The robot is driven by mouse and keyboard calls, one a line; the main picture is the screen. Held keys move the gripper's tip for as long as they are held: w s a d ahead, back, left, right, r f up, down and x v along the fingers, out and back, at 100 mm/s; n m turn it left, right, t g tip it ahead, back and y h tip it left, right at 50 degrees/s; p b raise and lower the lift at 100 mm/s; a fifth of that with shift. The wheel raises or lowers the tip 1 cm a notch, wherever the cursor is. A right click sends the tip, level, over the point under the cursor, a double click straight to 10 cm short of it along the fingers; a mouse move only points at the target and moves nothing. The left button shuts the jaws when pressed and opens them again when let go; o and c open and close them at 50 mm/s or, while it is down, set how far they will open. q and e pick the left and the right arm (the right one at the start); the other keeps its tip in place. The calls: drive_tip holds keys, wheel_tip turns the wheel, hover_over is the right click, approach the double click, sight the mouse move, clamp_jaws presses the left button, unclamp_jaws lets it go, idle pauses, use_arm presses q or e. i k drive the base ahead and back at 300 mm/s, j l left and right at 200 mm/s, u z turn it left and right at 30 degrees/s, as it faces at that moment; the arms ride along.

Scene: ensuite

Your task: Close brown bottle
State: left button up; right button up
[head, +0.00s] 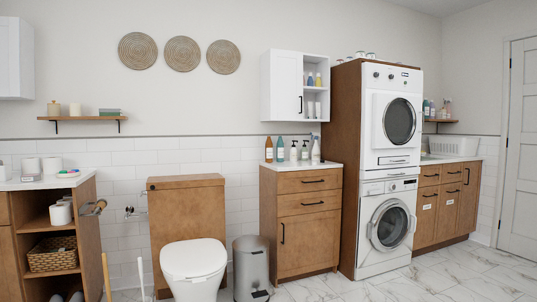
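A brown bottle (269,150) stands upright on the white top of the wooden cabinet (299,205), at the left end of a row of bottles. It is small in the head view, and I cannot tell whether its top is open or closed. I see no separate cap near it. Neither of my grippers is in view.
A teal bottle (280,150) and several pale bottles stand right of it. The toilet (194,262) and a grey bin (251,262) stand left of the cabinet, with stacked machines (391,165) to its right. Marble floor (440,282) is clear at right.

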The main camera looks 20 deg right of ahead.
sight(268, 144)
drive_tip(key=i+l+z, duration=0.25)
drive_tip(key=i+l, duration=0.2)
drive_tip(key=i+l+z, duration=0.25)
drive_tip(key=i, duration=0.45)
drive_tip(key=i+l+z, duration=0.25)
drive_tip(key=i, duration=0.35)
drive_tip(key=i+z, duration=0.25)
drive_tip(key=i, duration=0.35)
drive_tip(key=l+u, duration=0.1)
drive_tip(key=u, duration=0.25)
drive_tip(key=i+l+u, duration=0.1)
drive_tip(key=u, duration=0.3)
drive_tip(key=l+u, duration=0.2)
drive_tip(key=u, duration=0.15)
drive_tip(key=i+l+u, duration=0.15)
drive_tip(key=l+u, duration=0.3)
drive_tip(key=l, duration=0.55)
drive_tip(key=l+u, duration=0.45)
drive_tip(key=l, duration=1.2)
drive_tip(key=k+l, duration=0.15)
drive_tip(key=l, duration=1.1)
drive_tip(key=k+u, duration=0.05)
